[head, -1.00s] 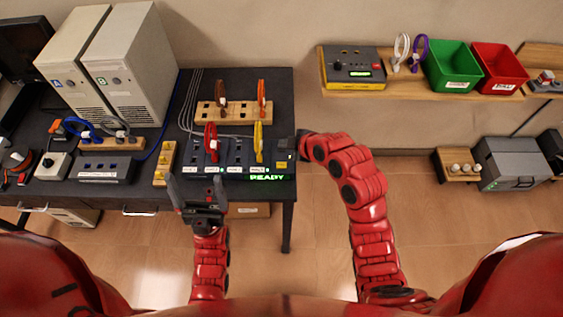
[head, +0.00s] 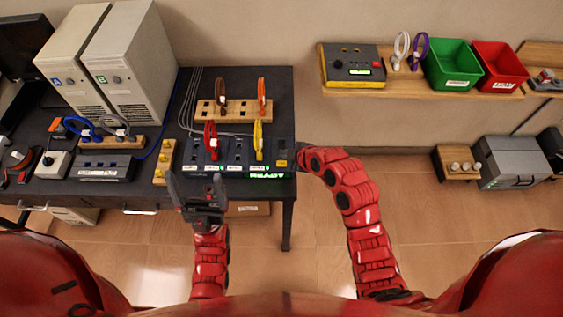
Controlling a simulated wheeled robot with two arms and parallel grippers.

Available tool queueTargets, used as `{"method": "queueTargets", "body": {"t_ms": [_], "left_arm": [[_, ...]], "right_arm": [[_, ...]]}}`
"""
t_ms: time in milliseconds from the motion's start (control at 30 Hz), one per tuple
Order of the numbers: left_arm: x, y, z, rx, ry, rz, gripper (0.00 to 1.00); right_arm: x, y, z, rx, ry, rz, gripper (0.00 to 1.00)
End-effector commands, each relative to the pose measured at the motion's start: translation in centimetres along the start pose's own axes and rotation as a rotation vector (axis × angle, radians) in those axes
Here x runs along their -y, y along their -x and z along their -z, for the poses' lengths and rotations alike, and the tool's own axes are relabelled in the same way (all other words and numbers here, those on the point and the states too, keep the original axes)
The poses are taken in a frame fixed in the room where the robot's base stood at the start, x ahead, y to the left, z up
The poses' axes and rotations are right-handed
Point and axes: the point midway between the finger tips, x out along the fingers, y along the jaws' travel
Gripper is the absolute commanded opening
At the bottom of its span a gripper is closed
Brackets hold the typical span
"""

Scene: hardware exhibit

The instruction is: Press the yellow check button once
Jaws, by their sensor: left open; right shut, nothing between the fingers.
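The yellow check button (head: 282,163) is a small yellow patch at the right end of the dark switch panel (head: 230,167) on the dark table. A green lit display (head: 264,176) sits on the panel's front; its lettering is hard to read. My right gripper (head: 301,146) is at the table's right edge, just beside the button end of the panel; it is shut and empty, and its fingertips are small and unclear. I cannot tell whether it touches the button. My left gripper (head: 196,186) is open and empty in front of the panel's left part.
Red (head: 211,140) and yellow (head: 258,140) cable loops stand in the panel. A wooden block (head: 235,112) with brown and orange loops lies behind. A yellow-topped block (head: 164,160) is left of the panel. A wall shelf (head: 408,86) holds a device and bins.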

Motion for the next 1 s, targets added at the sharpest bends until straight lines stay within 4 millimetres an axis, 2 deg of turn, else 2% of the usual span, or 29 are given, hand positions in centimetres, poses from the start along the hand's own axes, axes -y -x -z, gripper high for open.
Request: {"method": "queueTargets", "body": {"t_ms": [33, 200, 1000], "left_arm": [[-0.1, 1.6, -0.3, 0.000, 0.000, 0.000, 0.94], [-0.1, 2.9, -0.5, 0.001, 0.000, 0.000, 0.94], [-0.1, 2.9, -0.5, 0.000, 0.000, 0.000, 0.94]], "right_arm": [[0.7, -1.0, -0.7, -0.001, 0.000, -0.001, 0.00], [1.2, -1.9, -1.3, -0.002, 0.000, -0.003, 0.00], [1.2, -1.8, -1.2, -0.002, 0.000, -0.003, 0.00]]}}
